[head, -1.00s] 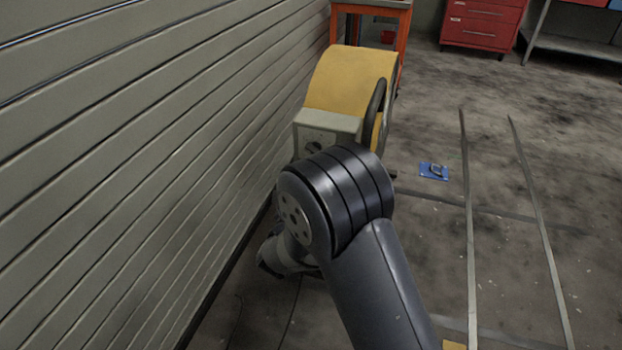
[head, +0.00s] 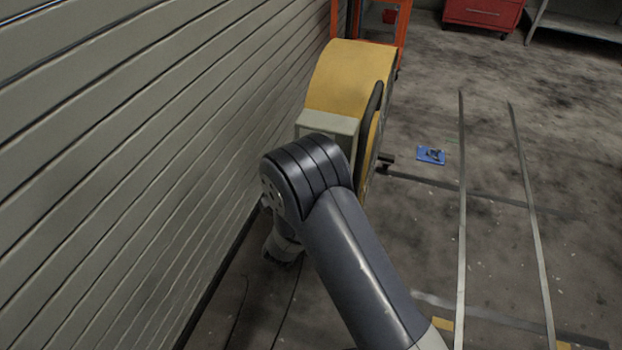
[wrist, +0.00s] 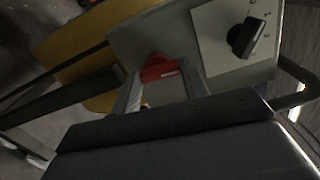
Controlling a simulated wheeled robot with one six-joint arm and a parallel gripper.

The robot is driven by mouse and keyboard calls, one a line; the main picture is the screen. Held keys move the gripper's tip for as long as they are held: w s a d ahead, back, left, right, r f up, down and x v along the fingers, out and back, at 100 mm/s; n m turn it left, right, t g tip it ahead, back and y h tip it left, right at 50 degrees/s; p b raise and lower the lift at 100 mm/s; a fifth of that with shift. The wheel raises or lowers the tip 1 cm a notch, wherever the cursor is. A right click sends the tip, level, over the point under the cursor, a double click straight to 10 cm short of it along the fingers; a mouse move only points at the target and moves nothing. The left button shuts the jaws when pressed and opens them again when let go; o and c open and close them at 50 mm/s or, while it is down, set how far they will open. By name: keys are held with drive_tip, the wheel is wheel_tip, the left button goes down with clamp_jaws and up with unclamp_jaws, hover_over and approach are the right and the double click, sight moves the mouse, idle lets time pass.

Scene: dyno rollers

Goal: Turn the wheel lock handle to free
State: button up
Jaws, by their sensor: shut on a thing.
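In the wrist view, a red handle (wrist: 158,69) sits on the grey panel side of the yellow machine. My gripper (wrist: 160,84) is shut on this red handle, with one finger on each side of it. How far the handle is turned cannot be told. In the head view, the yellow machine (head: 346,78) with its grey box (head: 328,124) stands beside the slatted wall. My own arm hides the gripper and the red handle there.
A black rotary knob (wrist: 246,38) sits on a pale plate beside the handle. A dark curved bar (head: 371,125) runs along the machine's right side. A small blue item (head: 431,155) lies on the floor. The slatted wall (head: 130,150) is close on the left; floor on the right is mostly open.

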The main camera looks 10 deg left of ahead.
drive_tip(key=shift+n+p, duration=0.3)
drive_tip(key=shift+n, duration=0.3)
drive_tip(key=o, duration=1)
drive_tip(key=s+a+p, duration=0.1)
drive_tip(key=s, duration=0.9)
drive_tip(key=shift+s+a, duration=0.25)
drive_tip(key=shift+s, duration=0.1)
drive_tip(key=shift+w, duration=0.1)
